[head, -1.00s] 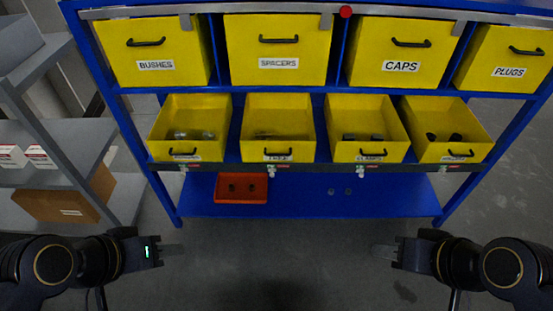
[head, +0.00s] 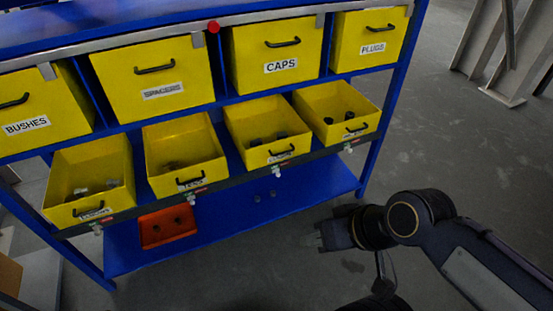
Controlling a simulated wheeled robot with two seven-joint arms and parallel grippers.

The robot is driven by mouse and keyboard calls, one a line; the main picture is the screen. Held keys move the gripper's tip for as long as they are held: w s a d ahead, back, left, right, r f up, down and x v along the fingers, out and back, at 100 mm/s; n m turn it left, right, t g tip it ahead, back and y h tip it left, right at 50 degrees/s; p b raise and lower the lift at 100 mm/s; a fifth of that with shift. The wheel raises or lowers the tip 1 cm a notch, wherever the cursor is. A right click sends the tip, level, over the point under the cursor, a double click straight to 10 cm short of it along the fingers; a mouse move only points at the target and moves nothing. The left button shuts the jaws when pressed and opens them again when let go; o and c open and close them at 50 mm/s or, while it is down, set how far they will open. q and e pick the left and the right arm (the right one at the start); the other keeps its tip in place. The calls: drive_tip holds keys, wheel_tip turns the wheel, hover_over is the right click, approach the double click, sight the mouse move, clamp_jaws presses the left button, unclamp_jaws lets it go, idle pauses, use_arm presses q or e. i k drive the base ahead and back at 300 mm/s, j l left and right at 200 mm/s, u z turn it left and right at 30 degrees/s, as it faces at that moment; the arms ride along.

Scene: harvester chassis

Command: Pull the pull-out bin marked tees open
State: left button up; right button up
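The tees bin (head: 184,190) is a yellow open-topped bin, second from the left in the lower row of the blue rack. Its front carries a black handle (head: 190,183) and a small label that I read as TEES. My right gripper (head: 314,238) is in front of the rack, to the right of and apart from the tees bin, touching nothing I can see. Its fingers are too small and dark to tell open from shut. My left gripper is out of view.
The blue rack (head: 240,222) has upper bins marked bushes, spacers, caps (head: 281,66) and plugs. A red tray (head: 168,227) lies on the bottom shelf. Pale knobs (head: 191,201) hang under the lower bins. Floor in front is clear.

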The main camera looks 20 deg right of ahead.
sight(192, 141)
drive_tip(key=i+u, duration=0.15)
drive_tip(key=u, duration=0.2)
drive_tip(key=i+l+u, duration=0.1)
drive_tip(key=u, duration=0.25)
drive_tip(key=i+l+u, duration=0.1)
drive_tip(key=i+u, duration=0.25)
drive_tip(key=k, duration=0.1)
